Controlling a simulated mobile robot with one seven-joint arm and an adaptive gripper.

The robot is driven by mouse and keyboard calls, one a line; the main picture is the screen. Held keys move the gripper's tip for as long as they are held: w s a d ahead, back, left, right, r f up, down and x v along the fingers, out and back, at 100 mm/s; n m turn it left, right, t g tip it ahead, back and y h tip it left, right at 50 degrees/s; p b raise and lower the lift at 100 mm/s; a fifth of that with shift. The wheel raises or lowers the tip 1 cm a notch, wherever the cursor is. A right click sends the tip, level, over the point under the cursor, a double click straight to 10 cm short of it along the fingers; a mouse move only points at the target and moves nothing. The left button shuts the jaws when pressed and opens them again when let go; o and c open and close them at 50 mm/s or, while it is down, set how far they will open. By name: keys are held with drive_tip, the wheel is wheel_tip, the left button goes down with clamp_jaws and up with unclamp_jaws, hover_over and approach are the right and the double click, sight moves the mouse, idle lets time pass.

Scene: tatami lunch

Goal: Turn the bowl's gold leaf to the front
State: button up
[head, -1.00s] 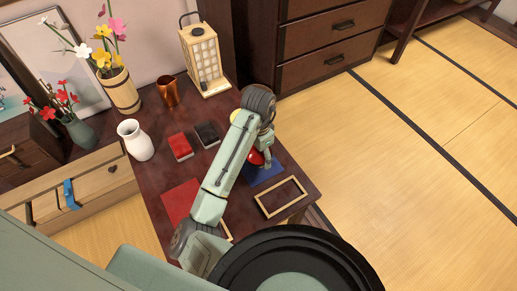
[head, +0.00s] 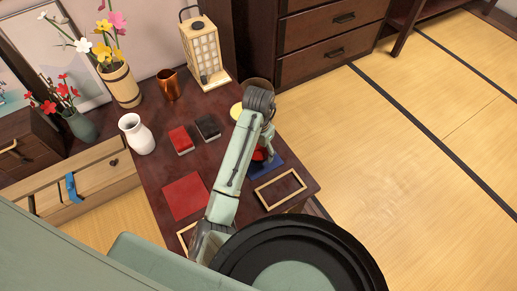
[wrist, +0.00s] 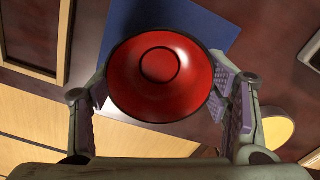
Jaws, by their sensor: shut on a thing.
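The bowl (wrist: 160,75), glossy red with a dark rim, sits between the two fingers of my gripper (wrist: 160,92) in the wrist view. The gripper is shut on it. In the head view my gripper (head: 264,150) partly covers the bowl (head: 258,155), over or at the blue mat (head: 266,168). In the wrist view the blue mat (wrist: 215,30) shows behind the bowl. I cannot tell whether the bowl touches the mat. No gold leaf shows on the visible part of the bowl.
An empty wooden frame (head: 280,188) lies near the blue mat at the table's edge. A red mat (head: 185,196), a red box (head: 181,139), a black box (head: 208,127), a white vase (head: 136,134) and a copper cup (head: 168,85) stand left. A lantern (head: 204,55) stands behind.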

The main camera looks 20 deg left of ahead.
drive_tip(key=shift+f, duration=0.2)
drive_tip(key=o, duration=1.4)
drive_tip(key=shift+r, duration=0.1)
drive_tip(key=shift+r+p, duration=2.4)
drive_tip(key=shift+p, duration=0.2)
